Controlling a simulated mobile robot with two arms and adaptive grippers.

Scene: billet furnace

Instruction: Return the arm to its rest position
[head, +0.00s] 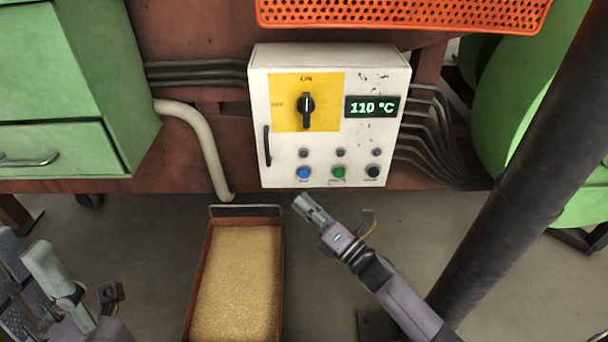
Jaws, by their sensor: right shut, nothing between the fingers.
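My right gripper (312,211) is shut and empty. On the box, the black rotary switch (306,109) on a yellow plate stands upright, toward the ON label. The display (372,107) reads 110 °C. My left arm shows at the lower left; its fingertips cannot be made out clearly.
A rust-coloured tray (203,292) of golden granules stands on the floor below the box. A green cabinet (70,80) is at left, a dark thick pipe (520,185) at right. An orange perforated basket (400,14) is above. Blue, green and black buttons line the box bottom.

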